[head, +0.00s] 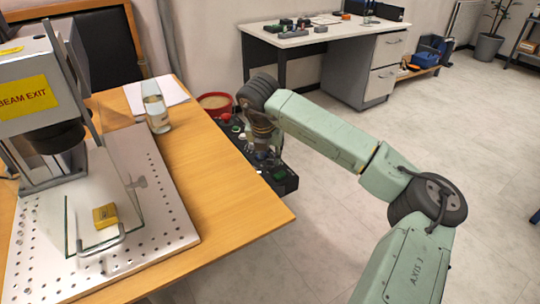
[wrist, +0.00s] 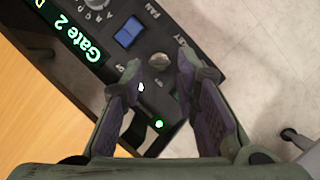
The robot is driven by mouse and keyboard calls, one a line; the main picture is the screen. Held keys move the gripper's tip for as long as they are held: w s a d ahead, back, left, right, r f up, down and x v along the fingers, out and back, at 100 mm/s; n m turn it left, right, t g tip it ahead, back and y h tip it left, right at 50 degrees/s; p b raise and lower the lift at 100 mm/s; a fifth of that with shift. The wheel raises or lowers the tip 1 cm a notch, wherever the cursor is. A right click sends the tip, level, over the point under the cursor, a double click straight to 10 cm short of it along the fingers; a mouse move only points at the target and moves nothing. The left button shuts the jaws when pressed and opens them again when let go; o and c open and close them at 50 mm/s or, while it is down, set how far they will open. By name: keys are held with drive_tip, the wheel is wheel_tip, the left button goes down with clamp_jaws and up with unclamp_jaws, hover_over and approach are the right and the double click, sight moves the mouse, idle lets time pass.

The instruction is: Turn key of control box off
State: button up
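The control box (head: 286,184) is a long black panel beside the wooden table, partly hidden behind my arm and the table edge in the head view. In the wrist view, the control box (wrist: 95,50) shows a blue fan switch, a lettered dial, a green light and small on/off markings. A round silver fitting (wrist: 160,60), perhaps the key switch, lies between and just beyond my fingertips. Its key position cannot be read. My gripper (wrist: 158,70) is open, with its fingers apart above the panel and nothing clearly held. In the head view my gripper (head: 262,130) points down over the box.
The wooden table (head: 225,190) is close on the left, bearing the laser marker (head: 30,110), its perforated plate and a glass (head: 156,112). A red-rimmed container (head: 215,103) stands behind the box. A white desk (head: 350,28) is at the back.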

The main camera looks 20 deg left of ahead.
sight(270, 163)
drive_tip(key=shift+x, duration=1.35)
drive_tip(key=shift+c, duration=0.3)
clamp_jaws()
